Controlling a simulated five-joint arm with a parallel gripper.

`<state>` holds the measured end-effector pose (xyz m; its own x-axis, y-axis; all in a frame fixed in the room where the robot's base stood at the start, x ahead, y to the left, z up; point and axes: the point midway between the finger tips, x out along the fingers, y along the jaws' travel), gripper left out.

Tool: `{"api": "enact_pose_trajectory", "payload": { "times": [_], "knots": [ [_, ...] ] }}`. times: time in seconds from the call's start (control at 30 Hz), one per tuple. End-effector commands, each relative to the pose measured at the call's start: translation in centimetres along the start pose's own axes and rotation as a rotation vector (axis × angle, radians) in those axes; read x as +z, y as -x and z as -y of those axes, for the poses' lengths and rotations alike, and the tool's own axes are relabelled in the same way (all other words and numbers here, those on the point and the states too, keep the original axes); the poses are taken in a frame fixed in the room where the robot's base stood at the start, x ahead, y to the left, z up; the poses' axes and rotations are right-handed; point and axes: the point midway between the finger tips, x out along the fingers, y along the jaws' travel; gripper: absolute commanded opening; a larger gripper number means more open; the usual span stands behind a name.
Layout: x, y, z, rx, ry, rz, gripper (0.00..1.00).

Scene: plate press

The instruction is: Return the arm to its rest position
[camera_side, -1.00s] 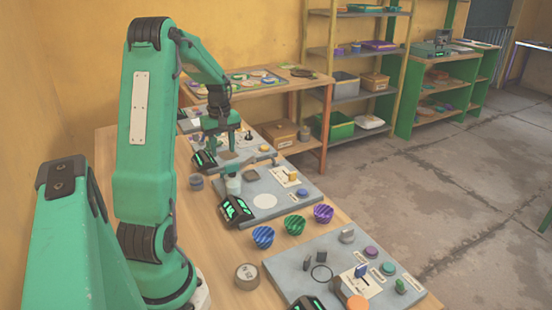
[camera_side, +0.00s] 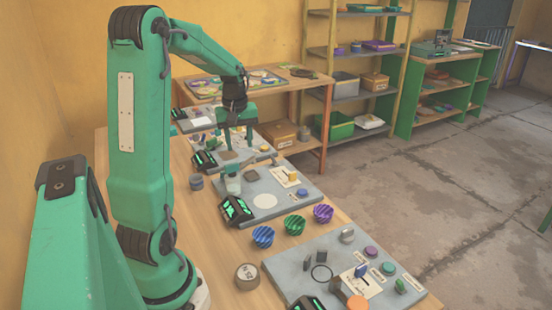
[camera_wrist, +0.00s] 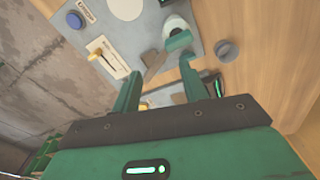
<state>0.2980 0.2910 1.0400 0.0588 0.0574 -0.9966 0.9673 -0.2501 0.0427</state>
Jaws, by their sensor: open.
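My gripper (camera_side: 237,138) is open, with its two fingers pointing down above the far panels in the side view. In the wrist view my gripper (camera_wrist: 160,82) shows its two green fingers spread apart, with nothing held between them. Beyond the fingertips lies the grey press panel (camera_wrist: 104,28) with a green-and-white press post, a yellow lever (camera_wrist: 96,56) and a blue button (camera_wrist: 74,20). In the side view the same kind of panel (camera_side: 285,210) carries a white disc (camera_side: 265,201).
Blue (camera_side: 263,236), green (camera_side: 294,225) and purple (camera_side: 323,213) ribbed cups stand on the wooden table. A nearer panel (camera_side: 330,250) holds several knobs. A round grey-brown tin (camera_side: 247,276) sits beside it. Shelves (camera_side: 358,55) stand behind, with open floor at right.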

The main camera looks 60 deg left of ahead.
Motion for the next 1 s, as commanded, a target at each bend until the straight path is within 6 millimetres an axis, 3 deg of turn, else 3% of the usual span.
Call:
{"api": "enact_pose_trajectory", "payload": {
  "times": [0.2,0.43,0.67,1.0],
  "knots": [
    [5.8,3.7,-2.9,0.052,-0.238,-0.060,0.44],
    [11.8,6.5,-4.2,0.108,-0.480,-0.119,0.44],
    [17.7,8.5,-4.3,0.167,-0.719,-0.177,0.44],
    [25.4,9.9,-2.5,0.265,-1.064,-0.269,0.44]
  ]
}}
